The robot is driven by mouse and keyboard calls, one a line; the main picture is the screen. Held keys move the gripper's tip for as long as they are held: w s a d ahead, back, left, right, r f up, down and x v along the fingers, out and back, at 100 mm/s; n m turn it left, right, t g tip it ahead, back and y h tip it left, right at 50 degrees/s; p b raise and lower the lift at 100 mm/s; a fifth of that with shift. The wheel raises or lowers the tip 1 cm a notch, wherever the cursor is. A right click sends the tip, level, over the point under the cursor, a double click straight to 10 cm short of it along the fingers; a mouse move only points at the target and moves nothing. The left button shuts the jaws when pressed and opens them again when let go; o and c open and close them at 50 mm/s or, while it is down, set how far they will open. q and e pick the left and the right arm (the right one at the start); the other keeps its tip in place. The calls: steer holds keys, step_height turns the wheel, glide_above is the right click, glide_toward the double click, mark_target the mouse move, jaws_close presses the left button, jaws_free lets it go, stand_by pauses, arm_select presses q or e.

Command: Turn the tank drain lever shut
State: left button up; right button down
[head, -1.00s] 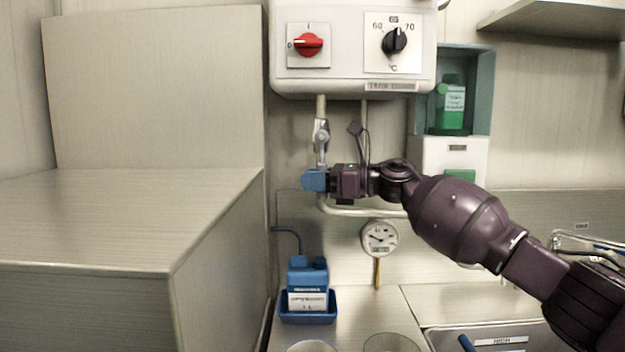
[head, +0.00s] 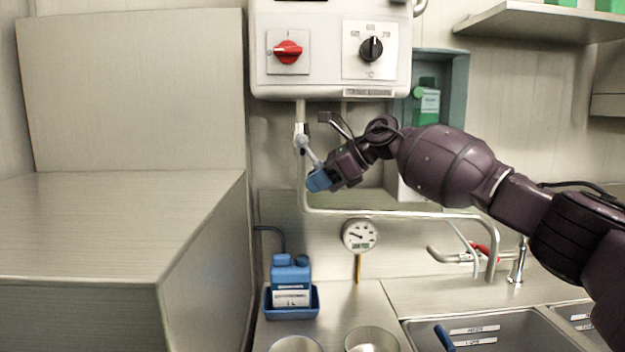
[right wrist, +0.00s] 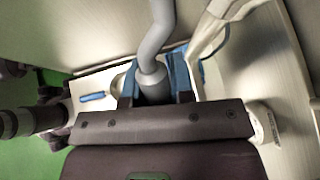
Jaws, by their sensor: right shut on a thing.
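The tank drain lever (head: 313,159) is a slim grey handle on the valve (head: 300,137) in the pipe under the white tank (head: 330,60). It slants down to the right, away from the upright pipe. My right gripper (head: 319,181) is shut on the lever's lower end with its blue fingertips, which hide that end. In the right wrist view the grey lever (right wrist: 153,72) runs down between the blue fingertips (right wrist: 178,78). My left gripper is in neither view.
The drain pipe (head: 400,214) bends right, passing below the gripper. A round dial gauge (head: 360,236) is under it. A blue bottle (head: 291,275) sits in a blue tray (head: 291,312) on the counter. A large metal box (head: 90,220) fills the left side.

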steer(key=shift+d, duration=0.1)
stand_by(0.4)
steer(key=c, duration=1)
jaws_free()
steer(key=shift+d+r, duration=0.1)
steer(key=shift+d+r, duration=0.15)
steer(key=shift+d, duration=0.05)
steer(key=v, duration=0.2)
steer(key=shift+d+r, duration=0.15)
steer(key=shift+d, duration=0.1)
steer(key=s+d, duration=0.3)
steer(key=d, duration=0.8)
steer(key=shift+d+b, duration=0.2)
steer(key=shift+b, duration=0.1)
steer(key=shift+c, duration=0.3)
